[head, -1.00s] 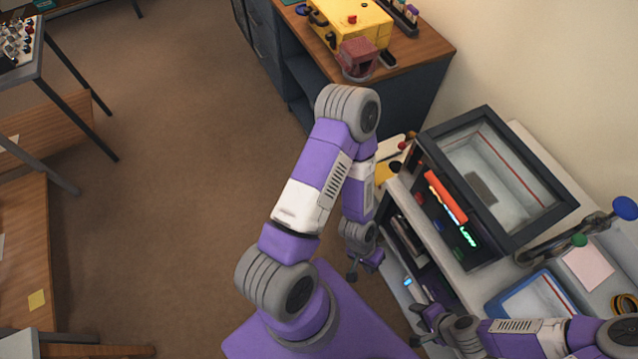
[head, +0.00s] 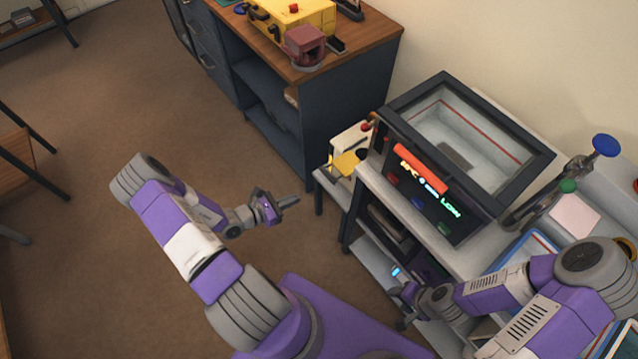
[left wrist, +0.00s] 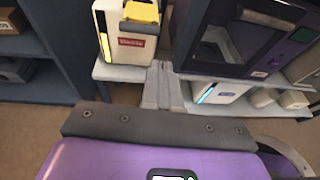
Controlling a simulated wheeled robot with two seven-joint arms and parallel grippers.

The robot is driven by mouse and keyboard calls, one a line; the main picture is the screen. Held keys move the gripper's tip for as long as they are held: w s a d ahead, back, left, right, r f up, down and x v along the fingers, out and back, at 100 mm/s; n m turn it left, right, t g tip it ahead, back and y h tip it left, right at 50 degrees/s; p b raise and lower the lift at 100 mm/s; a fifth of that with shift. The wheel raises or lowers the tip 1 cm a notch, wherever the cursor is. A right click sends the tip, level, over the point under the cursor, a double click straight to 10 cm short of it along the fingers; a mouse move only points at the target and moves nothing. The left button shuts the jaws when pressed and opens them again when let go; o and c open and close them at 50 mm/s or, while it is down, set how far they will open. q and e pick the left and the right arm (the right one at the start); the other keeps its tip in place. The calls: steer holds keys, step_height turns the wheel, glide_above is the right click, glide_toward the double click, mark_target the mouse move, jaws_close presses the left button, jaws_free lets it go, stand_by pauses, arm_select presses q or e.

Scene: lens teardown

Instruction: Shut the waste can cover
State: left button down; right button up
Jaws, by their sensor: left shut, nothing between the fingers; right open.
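The waste can (head: 343,142) is a small white box on a low stand beside the desk, in the middle of the head view. Its yellow cover (head: 346,164) shows on it with a dark patch beside it; I cannot tell the cover's exact angle. In the left wrist view the white can (left wrist: 126,45), with a red label, stands ahead and left, its yellow cover (left wrist: 141,12) at the top edge, partly cut off. My left gripper (head: 292,201) is shut and empty, apart from the can. Its fingers (left wrist: 163,85) point towards the stand. My right gripper (head: 404,305) is open by the lower shelf.
A glass-topped machine (head: 443,205) with a lit panel stands right of the can. A dark desk (head: 345,100) with a yellow case (head: 290,18) stands behind it. Open brown floor (head: 120,100) lies left of my left arm.

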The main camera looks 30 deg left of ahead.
mark_target(326, 176)
arm_select(q)
steer(key=w+d+f+b, duration=0.1)
steer(key=w+b, duration=0.1)
steer(key=w, duration=0.4)
steer(key=w+d+f+n+t+y+b, duration=0.1)
steer(key=w+d+f+b, duration=0.1)
steer(key=w, duration=0.4)
steer(key=shift+w+f, duration=0.3)
steer(key=shift+w, duration=0.05)
arm_select(e)
step_height(326, 176, down, 4)
